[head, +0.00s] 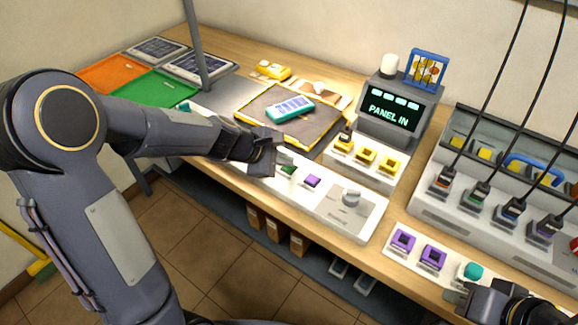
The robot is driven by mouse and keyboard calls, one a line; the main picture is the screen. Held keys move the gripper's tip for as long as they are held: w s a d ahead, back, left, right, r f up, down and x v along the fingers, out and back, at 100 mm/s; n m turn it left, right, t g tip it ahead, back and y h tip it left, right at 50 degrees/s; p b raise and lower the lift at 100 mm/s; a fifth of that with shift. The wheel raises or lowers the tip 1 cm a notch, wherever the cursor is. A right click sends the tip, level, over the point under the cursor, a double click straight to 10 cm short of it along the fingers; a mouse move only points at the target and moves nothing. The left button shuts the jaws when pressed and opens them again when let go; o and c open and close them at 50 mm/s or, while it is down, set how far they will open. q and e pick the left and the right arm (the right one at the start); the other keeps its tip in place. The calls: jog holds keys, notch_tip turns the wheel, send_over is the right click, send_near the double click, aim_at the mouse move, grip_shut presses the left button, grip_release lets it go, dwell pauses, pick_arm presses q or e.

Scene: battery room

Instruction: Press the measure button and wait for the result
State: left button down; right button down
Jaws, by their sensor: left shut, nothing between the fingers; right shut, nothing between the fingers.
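A grey tester with a dark screen (388,110) stands at the back and reads "PANEL IN". The white console (372,212) along the front edge carries a green button (288,170), a purple button (312,181) and a grey knob (351,198). I cannot tell which button is the measure button. My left gripper (284,160) is shut and empty, close beside the green button; contact is unclear. My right gripper (457,296) is shut and empty at lower right, near a teal button (471,270).
Yellow blocks (366,157) sit in a white holder. Purple blocks (403,240) stand near the teal button. A large charger rack (440,206) with hanging cables fills the right. Green (150,98) and orange (112,72) trays lie far left.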

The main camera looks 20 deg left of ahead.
aim_at(285, 168)
pick_arm(q)
jog(key=shift+f, duration=0.15)
dwell(0.4)
jog(key=shift+r+p, duration=0.65)
jog(key=shift+r, duration=0.15)
notch_tip(285, 168, up, 5)
jog(key=p, duration=0.5)
dwell(0.5)
